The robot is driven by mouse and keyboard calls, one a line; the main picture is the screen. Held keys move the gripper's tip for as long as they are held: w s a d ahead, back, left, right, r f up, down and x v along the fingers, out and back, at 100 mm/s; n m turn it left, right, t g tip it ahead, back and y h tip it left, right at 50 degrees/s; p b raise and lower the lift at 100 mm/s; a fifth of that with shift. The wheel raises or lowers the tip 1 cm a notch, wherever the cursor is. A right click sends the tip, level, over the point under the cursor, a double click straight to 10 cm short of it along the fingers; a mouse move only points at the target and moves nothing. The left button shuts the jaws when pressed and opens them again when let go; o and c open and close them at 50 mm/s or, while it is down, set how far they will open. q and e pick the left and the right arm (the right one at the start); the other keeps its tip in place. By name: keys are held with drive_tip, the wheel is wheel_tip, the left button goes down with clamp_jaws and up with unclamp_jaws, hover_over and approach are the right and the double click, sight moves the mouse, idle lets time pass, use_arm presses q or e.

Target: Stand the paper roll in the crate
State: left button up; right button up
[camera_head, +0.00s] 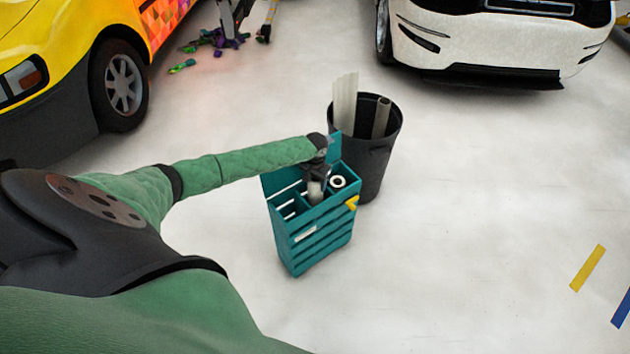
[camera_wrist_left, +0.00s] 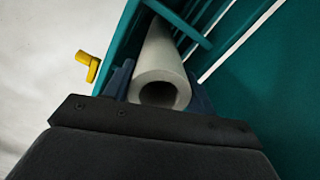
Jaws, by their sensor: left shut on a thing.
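The teal slatted crate (camera_head: 318,241) stands upright on the floor in the middle of the head view, its top open and divided into compartments. My left gripper (camera_head: 316,178) is over the crate's top, shut on a pale paper roll (camera_head: 315,190). The roll points down into one compartment; its lower end is hidden by the crate walls. In the left wrist view the roll (camera_wrist_left: 167,62) runs between the gripper's fingers (camera_wrist_left: 160,92), its hollow end towards the camera, beside teal crate walls (camera_wrist_left: 265,75). Another pale roll (camera_head: 338,182) stands in a neighbouring compartment. My right gripper is not in view.
A black bin (camera_head: 377,165) with tall rolls stands just behind the crate. A yellow catch (camera_head: 352,202) sticks out from the crate's side. A yellow car (camera_head: 70,70) and a white car (camera_head: 490,45) stand further back. The floor at right is mostly clear.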

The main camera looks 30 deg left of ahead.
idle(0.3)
use_arm(q)
drive_tip(key=o, duration=1.6)
drive_tip(key=shift+c, duration=0.2)
